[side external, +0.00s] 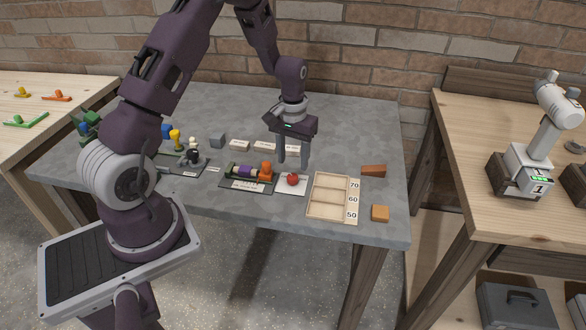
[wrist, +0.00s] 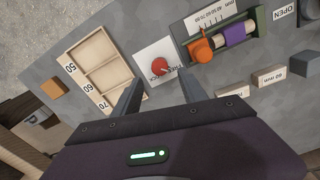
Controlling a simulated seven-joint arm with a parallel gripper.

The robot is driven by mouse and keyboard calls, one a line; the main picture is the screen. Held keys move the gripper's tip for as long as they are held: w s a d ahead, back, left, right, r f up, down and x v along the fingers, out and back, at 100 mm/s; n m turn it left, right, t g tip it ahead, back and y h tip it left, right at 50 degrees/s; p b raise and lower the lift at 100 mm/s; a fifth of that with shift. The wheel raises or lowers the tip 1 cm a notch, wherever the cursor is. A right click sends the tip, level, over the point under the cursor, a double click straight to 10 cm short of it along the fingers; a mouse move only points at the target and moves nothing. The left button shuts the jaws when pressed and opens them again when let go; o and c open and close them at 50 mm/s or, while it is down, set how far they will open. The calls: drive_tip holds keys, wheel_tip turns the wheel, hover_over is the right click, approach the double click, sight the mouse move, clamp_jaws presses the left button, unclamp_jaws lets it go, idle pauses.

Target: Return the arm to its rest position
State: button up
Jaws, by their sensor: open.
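My gripper (side external: 293,160) hangs fingers down over the grey table (side external: 240,205). In the wrist view its two fingers (wrist: 156,92) stand apart with nothing between them. A red apple-like object (side external: 292,180) sits on a white card (side external: 296,190) just below and in front of the fingers in the side view. In the wrist view the red object (wrist: 165,67) lies beyond the fingertips, apart from them. My arm rises from its base at the left and bends over the table.
A wooden tray (side external: 333,213) marked 70, 60, 50 lies right of the card, near orange-brown blocks (side external: 380,213). A holder with a purple roll (side external: 247,172) and an orange piece (side external: 266,170) is left. White labelled blocks (side external: 240,145) line the back. Small figures (side external: 193,155) stand farther left.

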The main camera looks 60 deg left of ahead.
wheel_tip(320, 180, up, 2)
drive_tip(key=shift+r, duration=0.1)
drive_tip(key=s+d+r+m+t, duration=0.1)
drive_tip(key=s+d+r, duration=0.3)
drive_tip(key=r, duration=0.5)
drive_tip(key=s+d+r+m+t, duration=0.1)
drive_tip(key=d+r+m, duration=0.1)
drive_tip(key=d+r, duration=0.45)
drive_tip(key=s+d+r+m+t, duration=0.1)
drive_tip(key=s+d+r, duration=0.2)
drive_tip(key=s, duration=0.6)
drive_tip(key=s+d+r+m+t, duration=0.2)
drive_tip(key=s+r, duration=0.3)
drive_tip(key=s, duration=0.4)
drive_tip(key=shift+d+r+t, duration=0.15)
drive_tip(key=shift+d+t, duration=0.15)
drive_tip(key=shift+d, duration=0.25)
